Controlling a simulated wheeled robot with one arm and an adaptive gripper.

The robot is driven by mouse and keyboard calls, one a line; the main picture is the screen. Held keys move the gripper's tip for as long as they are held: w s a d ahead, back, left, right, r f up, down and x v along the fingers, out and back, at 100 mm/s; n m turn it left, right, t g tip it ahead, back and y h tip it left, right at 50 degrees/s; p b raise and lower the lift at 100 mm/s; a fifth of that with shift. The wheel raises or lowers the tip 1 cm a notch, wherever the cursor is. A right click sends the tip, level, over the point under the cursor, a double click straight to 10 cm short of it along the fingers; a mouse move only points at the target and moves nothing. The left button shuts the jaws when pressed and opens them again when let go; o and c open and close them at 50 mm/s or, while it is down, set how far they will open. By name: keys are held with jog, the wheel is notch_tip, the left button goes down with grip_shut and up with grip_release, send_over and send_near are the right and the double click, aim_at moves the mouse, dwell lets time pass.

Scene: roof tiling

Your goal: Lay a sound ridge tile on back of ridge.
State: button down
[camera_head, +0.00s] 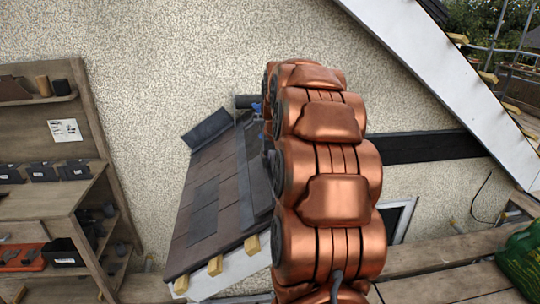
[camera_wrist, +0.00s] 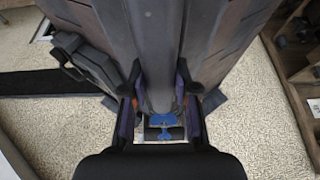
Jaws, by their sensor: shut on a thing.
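In the wrist view my gripper (camera_wrist: 160,98) has its fingers on both sides of a dark grey, rounded ridge tile (camera_wrist: 162,88) and is shut on it at the roof's ridge. I cannot tell whether this tile touches the ridge or hangs just above it. A grey ridge strip (camera_wrist: 150,28) runs on from it, and the join between them is unclear. In the head view the small roof (camera_head: 205,195) has brown and grey tiles, with a dark ridge strip (camera_head: 256,170) along its upper right edge. My copper arm hides most of the gripper and the held tile there.
A dark flat panel (camera_head: 207,130) sits at the roof's back left. Wooden shelves (camera_head: 62,205) with dark parts and an orange tray (camera_head: 22,257) stand at the left. A pebbled wall (camera_head: 175,55) rises behind. A green bag (camera_head: 522,262) lies on planks at the right.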

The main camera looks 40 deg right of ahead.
jog(key=shift+w+f+p, duration=0.1)
jog(key=shift+f+p, duration=0.4)
jog(key=shift+f, duration=0.7)
jog(key=shift+f, duration=0.1)
jog(key=c, duration=0.9)
grip_release()
jog(key=shift+f, duration=0.1)
jog(key=b+v, duration=0.3)
jog(key=v, duration=0.9)
jog(key=shift+a, duration=0.1)
